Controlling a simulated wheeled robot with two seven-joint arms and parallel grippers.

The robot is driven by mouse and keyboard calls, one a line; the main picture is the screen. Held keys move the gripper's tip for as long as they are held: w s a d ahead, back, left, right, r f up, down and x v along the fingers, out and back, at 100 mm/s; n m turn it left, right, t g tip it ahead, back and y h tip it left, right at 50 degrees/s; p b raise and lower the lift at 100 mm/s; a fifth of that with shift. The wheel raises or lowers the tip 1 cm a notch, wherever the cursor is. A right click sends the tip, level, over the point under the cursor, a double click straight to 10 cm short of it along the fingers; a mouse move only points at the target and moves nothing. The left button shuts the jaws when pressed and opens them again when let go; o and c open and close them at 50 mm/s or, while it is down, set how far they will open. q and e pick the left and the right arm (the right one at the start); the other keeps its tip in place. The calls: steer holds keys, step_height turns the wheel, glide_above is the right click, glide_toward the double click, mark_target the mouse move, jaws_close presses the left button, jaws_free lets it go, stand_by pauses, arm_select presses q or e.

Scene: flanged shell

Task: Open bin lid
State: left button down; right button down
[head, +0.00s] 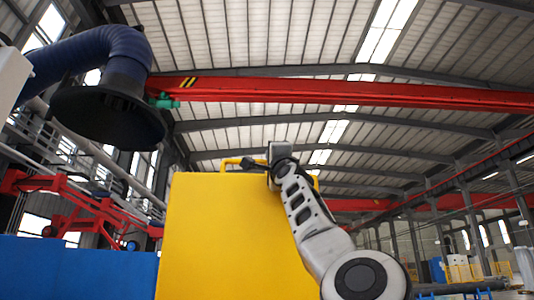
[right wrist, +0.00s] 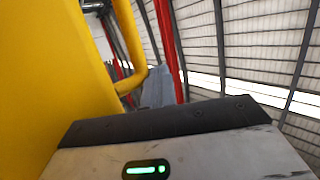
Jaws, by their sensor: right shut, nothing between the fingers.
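A large yellow panel of the bin (head: 220,240) stands upright and fills the lower middle of the head view. I cannot tell whether it is the raised lid or the bin's body. A yellow handle bar (head: 232,162) sticks up at its top edge. In the right wrist view the yellow panel (right wrist: 45,70) fills the left side, with the curved handle bar (right wrist: 130,45) beside it. My right gripper (head: 279,152) is at the panel's top edge, right of the handle bar, shut and empty. Its fingertips are hidden, and contact cannot be told. My left gripper is out of view.
A blue surface (head: 80,268) lies left of the panel. A dark extraction hood (head: 108,118) on a blue hose hangs at the upper left. Red machinery (head: 70,195) stands behind the blue surface. The space above the panel looks open up to the roof.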

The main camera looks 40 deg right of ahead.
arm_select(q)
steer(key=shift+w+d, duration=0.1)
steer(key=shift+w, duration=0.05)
